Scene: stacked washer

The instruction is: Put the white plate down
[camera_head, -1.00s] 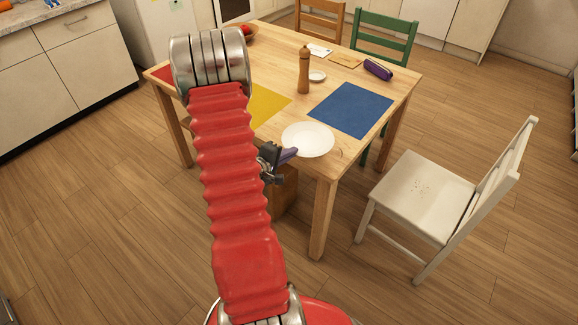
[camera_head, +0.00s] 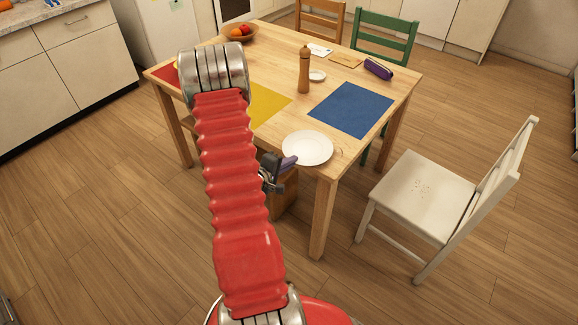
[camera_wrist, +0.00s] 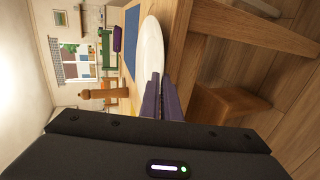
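The white plate (camera_head: 307,148) is level at the near corner of the wooden table (camera_head: 330,168), left of the white chair. My gripper (camera_head: 288,161) comes in from the left, and its purple fingers are shut on the plate's near rim. In the wrist view the plate (camera_wrist: 150,45) appears edge-on in a sideways picture, with its rim running between the two fingers (camera_wrist: 159,82). The plate is low over the tabletop; I cannot tell whether its underside touches the wood.
A blue placemat (camera_head: 351,110) lies behind the plate, and a yellow one (camera_head: 266,106) lies to the left. A pepper mill (camera_head: 304,72), small saucer (camera_head: 317,76), purple case (camera_head: 378,69) and fruit bowl (camera_head: 240,35) stand farther back. A white chair (camera_head: 430,190) stands right.

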